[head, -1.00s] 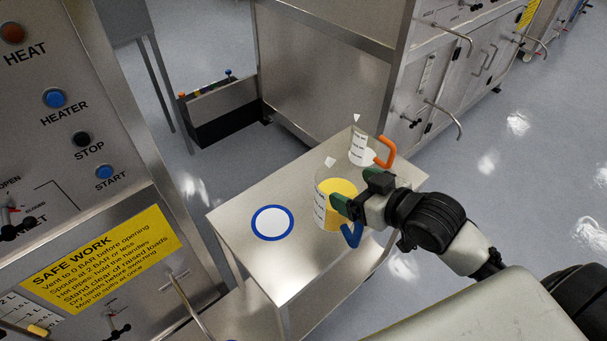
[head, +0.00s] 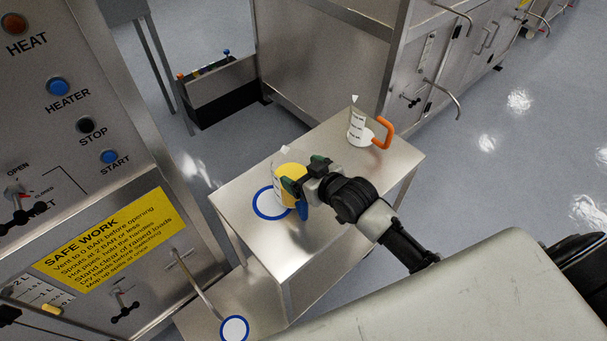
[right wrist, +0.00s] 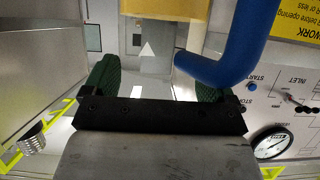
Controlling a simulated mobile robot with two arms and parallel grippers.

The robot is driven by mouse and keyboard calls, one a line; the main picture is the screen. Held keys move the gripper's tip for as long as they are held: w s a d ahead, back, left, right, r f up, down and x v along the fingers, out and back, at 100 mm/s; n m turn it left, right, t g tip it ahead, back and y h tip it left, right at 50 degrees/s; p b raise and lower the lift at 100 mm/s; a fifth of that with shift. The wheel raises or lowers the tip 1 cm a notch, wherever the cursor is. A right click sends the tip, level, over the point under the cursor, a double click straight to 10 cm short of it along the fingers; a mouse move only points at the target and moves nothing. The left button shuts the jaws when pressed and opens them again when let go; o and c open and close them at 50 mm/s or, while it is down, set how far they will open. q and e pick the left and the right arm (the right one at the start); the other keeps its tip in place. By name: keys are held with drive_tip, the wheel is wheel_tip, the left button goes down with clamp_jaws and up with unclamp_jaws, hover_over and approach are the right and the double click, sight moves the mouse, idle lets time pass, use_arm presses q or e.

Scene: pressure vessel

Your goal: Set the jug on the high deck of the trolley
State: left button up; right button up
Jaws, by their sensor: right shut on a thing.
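The jug (head: 290,172), clear with yellow contents and a blue handle, is held by my right gripper (head: 304,186), whose green fingers are shut on it. In the right wrist view the blue handle (right wrist: 232,45) shows close beyond the fingers, with the yellow of the jug at the top. The jug is upright over the trolley's high deck (head: 328,205), overlapping a blue-ringed white mark (head: 266,207). I cannot tell whether its base touches the deck. My left gripper is not in view.
A second jug (head: 357,128) with an orange handle stands on the far end of the high deck. The low deck (head: 200,322) bears another blue-ringed mark (head: 234,329). A steel control panel (head: 90,200) rises on the left; steel cabinets (head: 330,60) stand behind.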

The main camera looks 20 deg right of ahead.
drive_tip(key=shift+f, duration=0.75)
drive_tip(key=shift+f, duration=0.15)
drive_tip(key=o, duration=1)
drive_tip(key=b+v, duration=0.1)
drive_tip(key=v, duration=1.1)
